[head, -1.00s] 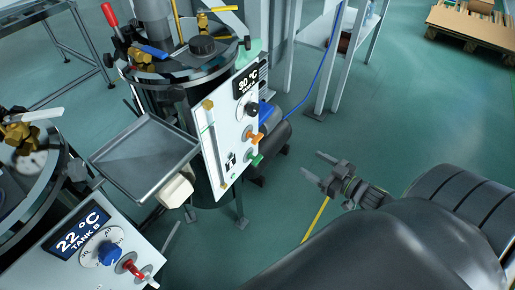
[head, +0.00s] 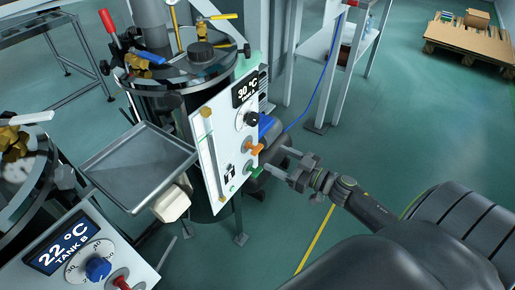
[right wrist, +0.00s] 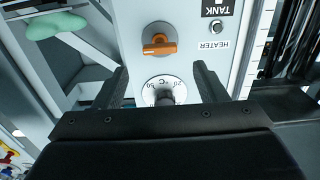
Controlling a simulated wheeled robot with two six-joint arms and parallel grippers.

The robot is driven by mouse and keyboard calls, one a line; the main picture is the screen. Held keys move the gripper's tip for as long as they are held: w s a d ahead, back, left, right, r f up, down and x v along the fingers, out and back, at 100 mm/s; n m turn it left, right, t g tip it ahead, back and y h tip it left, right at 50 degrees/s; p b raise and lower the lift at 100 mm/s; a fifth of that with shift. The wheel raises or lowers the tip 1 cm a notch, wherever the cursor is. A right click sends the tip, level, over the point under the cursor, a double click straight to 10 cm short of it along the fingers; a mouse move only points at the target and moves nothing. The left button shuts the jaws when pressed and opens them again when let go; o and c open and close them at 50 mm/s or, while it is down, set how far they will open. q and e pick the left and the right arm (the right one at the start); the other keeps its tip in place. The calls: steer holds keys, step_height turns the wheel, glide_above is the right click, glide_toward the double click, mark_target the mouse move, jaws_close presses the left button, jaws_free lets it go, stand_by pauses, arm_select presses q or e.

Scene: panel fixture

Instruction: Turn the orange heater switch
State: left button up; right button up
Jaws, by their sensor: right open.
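The orange heater switch (head: 255,149) is on the white Tank A panel (head: 209,160), between a black knob (head: 251,119) and a green switch (head: 255,170). In the right wrist view the orange switch (right wrist: 160,46) has its handle lying crosswise, beside an upside-down HEATER label (right wrist: 212,45). My right gripper (head: 276,160) is open just right of the panel in the head view. In the right wrist view its fingers (right wrist: 160,78) are spread, with the orange switch beyond the tips and apart from them. My left gripper is not in view.
The Tank B panel (head: 67,252) with a blue knob (head: 98,268) and a red switch (head: 122,283) is at the lower left. A grey tray (head: 138,165) lies left of the Tank A panel. Open floor (head: 420,130) is on the right.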

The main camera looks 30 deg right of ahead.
mark_target(260, 149)
steer(key=x, duration=0.6)
steer(key=shift+w+a, duration=0.15)
steer(key=shift+w, duration=0.15)
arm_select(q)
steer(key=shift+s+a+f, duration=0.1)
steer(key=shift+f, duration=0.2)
arm_select(e)
steer(key=shift+w+a, duration=0.3)
steer(key=shift+w, duration=0.35)
steer(key=shift+c, duration=0.3)
steer(key=c, duration=0.9)
